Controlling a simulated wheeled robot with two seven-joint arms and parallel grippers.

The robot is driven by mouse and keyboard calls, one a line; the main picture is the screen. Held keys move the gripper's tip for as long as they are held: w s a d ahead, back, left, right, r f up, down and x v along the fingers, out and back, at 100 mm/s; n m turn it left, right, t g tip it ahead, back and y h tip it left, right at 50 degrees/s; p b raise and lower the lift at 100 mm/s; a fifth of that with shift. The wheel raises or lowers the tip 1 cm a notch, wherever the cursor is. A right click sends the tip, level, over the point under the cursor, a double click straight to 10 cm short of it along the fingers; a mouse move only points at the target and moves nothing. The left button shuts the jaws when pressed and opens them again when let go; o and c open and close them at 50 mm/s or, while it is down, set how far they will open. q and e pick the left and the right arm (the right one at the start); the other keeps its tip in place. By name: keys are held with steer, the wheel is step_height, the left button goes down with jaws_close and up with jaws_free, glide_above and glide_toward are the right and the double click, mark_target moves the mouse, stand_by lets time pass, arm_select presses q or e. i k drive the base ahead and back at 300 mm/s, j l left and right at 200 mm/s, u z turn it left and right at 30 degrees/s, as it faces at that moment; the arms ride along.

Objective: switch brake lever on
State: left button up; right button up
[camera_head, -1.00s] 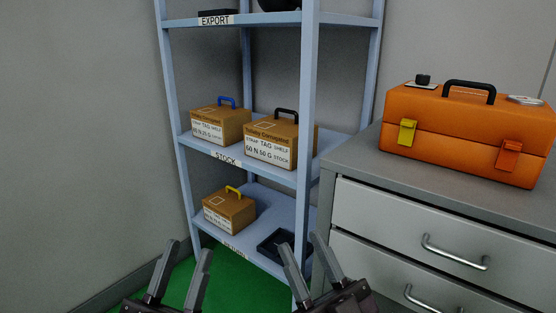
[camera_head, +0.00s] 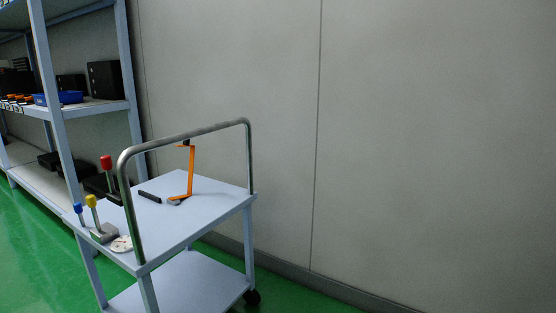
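A light blue-grey cart (camera_head: 215,203) with a metal push handle (camera_head: 190,134) stands in front of the wall. At its left end are levers with coloured knobs: a red knob (camera_head: 106,162), a yellow knob (camera_head: 91,201) and a blue knob (camera_head: 77,208). The yellow one rises from a small grey block. No label shows which of them is the brake lever, and their on or off state cannot be read. The red lever's base is partly hidden in the dark area behind it. Neither of my grippers is in view.
A shelf rack (camera_head: 61,125) with dark boxes and a blue bin (camera_head: 68,98) stands left. Green floor is open at lower left.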

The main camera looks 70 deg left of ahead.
mark_target(106, 161)
steer(key=u, duration=3.45)
